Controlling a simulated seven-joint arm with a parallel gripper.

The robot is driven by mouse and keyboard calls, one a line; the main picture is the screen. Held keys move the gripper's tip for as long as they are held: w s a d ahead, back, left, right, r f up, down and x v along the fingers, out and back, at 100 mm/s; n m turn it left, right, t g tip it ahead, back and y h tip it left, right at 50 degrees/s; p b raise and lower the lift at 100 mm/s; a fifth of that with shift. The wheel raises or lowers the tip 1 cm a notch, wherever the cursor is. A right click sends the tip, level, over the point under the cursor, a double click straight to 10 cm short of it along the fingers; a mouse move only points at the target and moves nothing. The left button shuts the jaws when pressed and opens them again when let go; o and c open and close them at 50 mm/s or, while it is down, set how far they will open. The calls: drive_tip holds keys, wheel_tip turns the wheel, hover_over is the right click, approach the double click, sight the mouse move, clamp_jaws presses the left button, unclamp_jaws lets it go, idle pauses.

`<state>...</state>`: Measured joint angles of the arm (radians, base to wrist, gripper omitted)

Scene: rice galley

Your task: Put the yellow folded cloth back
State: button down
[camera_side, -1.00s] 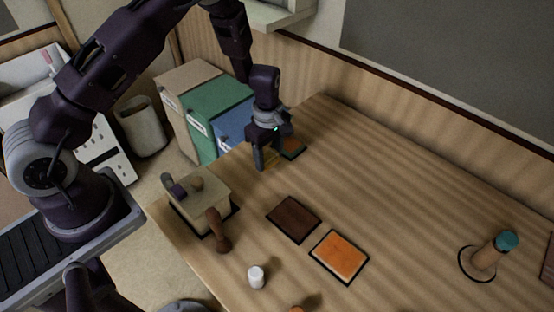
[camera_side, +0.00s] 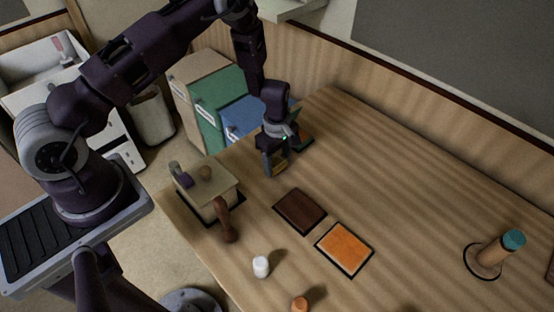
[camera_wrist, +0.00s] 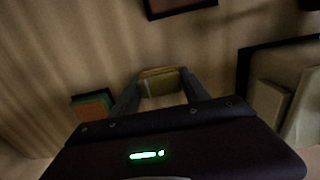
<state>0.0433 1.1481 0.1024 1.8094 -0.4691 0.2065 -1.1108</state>
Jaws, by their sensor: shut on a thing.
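The yellow folded cloth (camera_side: 281,164) is between the fingers of my gripper (camera_side: 275,168), at the far left part of the table. The wrist view shows the cloth (camera_wrist: 162,81) pinched between both fingertips (camera_wrist: 160,84). I cannot tell exactly how far it is above the table. An orange cloth (camera_side: 344,248) lies in a black outline nearer the front. A dark brown square (camera_side: 300,210) lies beside it. A green and orange folded piece (camera_side: 306,140) is just behind my gripper, partly hidden; it also shows in the wrist view (camera_wrist: 92,106).
A pale box (camera_side: 207,187) with small things on top stands at the table's left edge, a brown pestle-like tool (camera_side: 227,222) beside it. A white cup (camera_side: 261,267) and an orange piece (camera_side: 300,304) are in front. A teal-topped cylinder (camera_side: 497,250) stands right. The table's middle right is clear.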

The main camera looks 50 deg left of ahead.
sight(277, 161)
drive_tip(key=shift+f, duration=0.5)
drive_tip(key=shift+c, duration=2.3)
unclamp_jaws()
wheel_tip(277, 161, up, 7)
drive_tip(key=shift+r, duration=0.1)
drive_tip(key=shift+r, duration=2.2)
